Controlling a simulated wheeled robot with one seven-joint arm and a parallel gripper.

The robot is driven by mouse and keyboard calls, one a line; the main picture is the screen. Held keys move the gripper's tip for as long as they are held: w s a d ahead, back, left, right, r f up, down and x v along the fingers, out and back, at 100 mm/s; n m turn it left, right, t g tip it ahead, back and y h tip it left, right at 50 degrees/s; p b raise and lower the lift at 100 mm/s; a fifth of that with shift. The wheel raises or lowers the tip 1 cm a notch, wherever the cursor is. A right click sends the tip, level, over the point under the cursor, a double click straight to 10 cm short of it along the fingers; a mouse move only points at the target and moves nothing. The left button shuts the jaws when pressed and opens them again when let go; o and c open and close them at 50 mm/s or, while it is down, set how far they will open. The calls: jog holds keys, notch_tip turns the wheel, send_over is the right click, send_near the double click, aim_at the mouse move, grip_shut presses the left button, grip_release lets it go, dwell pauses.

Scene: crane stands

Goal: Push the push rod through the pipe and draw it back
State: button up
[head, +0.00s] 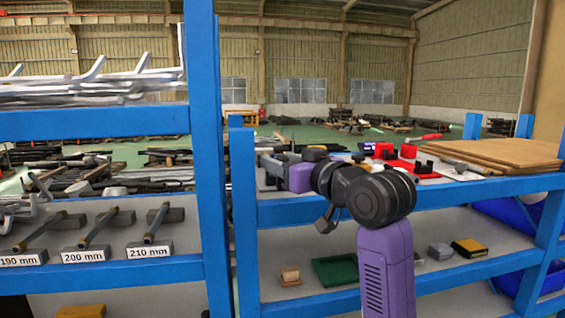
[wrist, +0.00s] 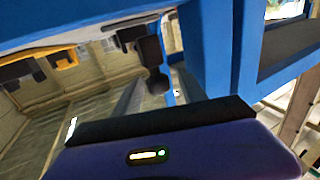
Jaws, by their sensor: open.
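I cannot tell whether one is the push rod. I cannot make out the pipe for certain. My gripper (head: 274,168) is at the left end of the right rack's upper shelf, partly hidden behind my arm and well to the right of the rods. It is open, and I see nothing held.
A blue upright (head: 207,150) stands between the rods and my gripper. Brown boards (head: 495,152) and red parts (head: 408,152) lie on the right rack's upper shelf. A green tray (head: 337,270) and a yellow-black block (head: 469,248) sit lower. Silver brackets (head: 100,80) fill the upper left shelf.

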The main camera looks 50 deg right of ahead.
jog(key=s+a+b, duration=0.1)
jog(key=s, duration=0.6)
jog(key=shift+s+a+b, duration=0.25)
jog(key=shift+s+b, duration=0.05)
jog(key=shift+b, duration=0.1)
notch_tip(320, 180, up, 5)
jog(key=t+h, duration=0.2)
jog(key=t, duration=0.1)
jog(key=s+a+f+m+h, duration=0.1)
jog(key=s+a+f, duration=0.2)
jog(key=f, duration=0.6)
jog(key=s+a+f+m, duration=0.1)
jog(key=s+a+f, duration=0.2)
jog(key=f, duration=0.5)
jog(key=s+a+f+m+h, duration=0.1)
jog(key=s+a+f, duration=0.25)
jog(key=f, duration=0.55)
jog(key=s+a+f+n+g+y, duration=0.2)
jog(key=s+a+f+g+y, duration=0.1)
jog(key=s+a+f, duration=0.4)
jog(key=s+a+f+n+g+y+b, duration=0.1)
jog(key=s+a+f+n+g+y, duration=0.1)
jog(key=s+a+f, duration=0.5)
jog(key=s+f+n+y, duration=0.1)
jog(key=s+f+y, duration=0.1)
jog(key=s+f, duration=0.4)
jog(key=shift+s+g+b, duration=0.3)
jog(key=shift+s+g, duration=0.1)
jog(key=shift+s, duration=0.75)
